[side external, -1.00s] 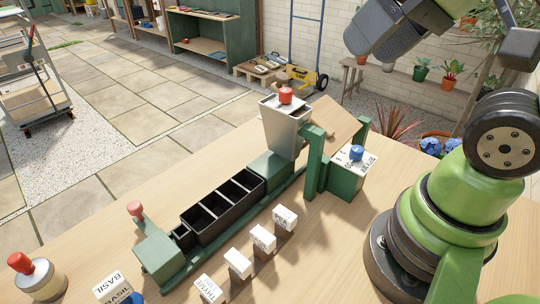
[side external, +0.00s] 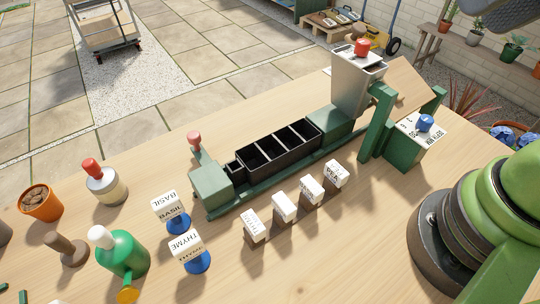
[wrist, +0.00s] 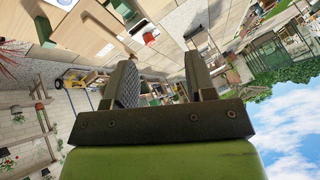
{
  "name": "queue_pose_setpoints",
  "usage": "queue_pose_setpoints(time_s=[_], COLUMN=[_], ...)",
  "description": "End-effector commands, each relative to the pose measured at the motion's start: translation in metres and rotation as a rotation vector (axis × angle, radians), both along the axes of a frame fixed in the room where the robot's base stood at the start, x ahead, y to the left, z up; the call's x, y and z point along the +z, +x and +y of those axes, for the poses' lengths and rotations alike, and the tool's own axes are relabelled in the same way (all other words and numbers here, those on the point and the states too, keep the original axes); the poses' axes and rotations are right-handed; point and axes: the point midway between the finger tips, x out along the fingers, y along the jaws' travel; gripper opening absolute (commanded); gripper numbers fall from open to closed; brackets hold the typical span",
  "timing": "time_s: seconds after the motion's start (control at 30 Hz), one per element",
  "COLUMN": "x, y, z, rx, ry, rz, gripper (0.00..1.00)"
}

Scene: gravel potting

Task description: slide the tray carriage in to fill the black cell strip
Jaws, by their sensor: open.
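The black cell strip (side external: 270,155) sits on the green tray carriage (side external: 212,187), its open cells looking dark and empty. The carriage has a pinkish-red knob (side external: 194,138) on a post at its left end and lies on a green rail. A grey hopper (side external: 356,85) with a red knob (side external: 362,46) stands at the rail's right end, with the strip to its left and outside it. My gripper (wrist: 162,70) shows in the wrist view with its two fingers apart and nothing between them. It is away from the carriage; the side view does not show its fingers.
A green box with a blue knob (side external: 425,123) stands right of the hopper. Several white label blocks (side external: 284,207) line the front of the rail. Basil (side external: 171,207) and thyme (side external: 187,247) markers, a green watering can (side external: 123,254), a red-topped jar (side external: 105,182) and a pot (side external: 40,202) stand left.

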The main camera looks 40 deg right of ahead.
Motion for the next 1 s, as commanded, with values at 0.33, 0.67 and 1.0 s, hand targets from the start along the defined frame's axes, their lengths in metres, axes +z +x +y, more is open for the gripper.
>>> queue_pose_setpoints(time_s=[0.33,0.67,1.0], x=[0.0,-0.004,-0.057], y=[0.002,0.063,0.16], z=[0.002,0.053,0.122], rx=[-0.001,-0.074,-0.308], ry=[0.012,0.376,0.843], rz=[0.009,0.3,0.683], gripper=[0.51,0.51,0.51])
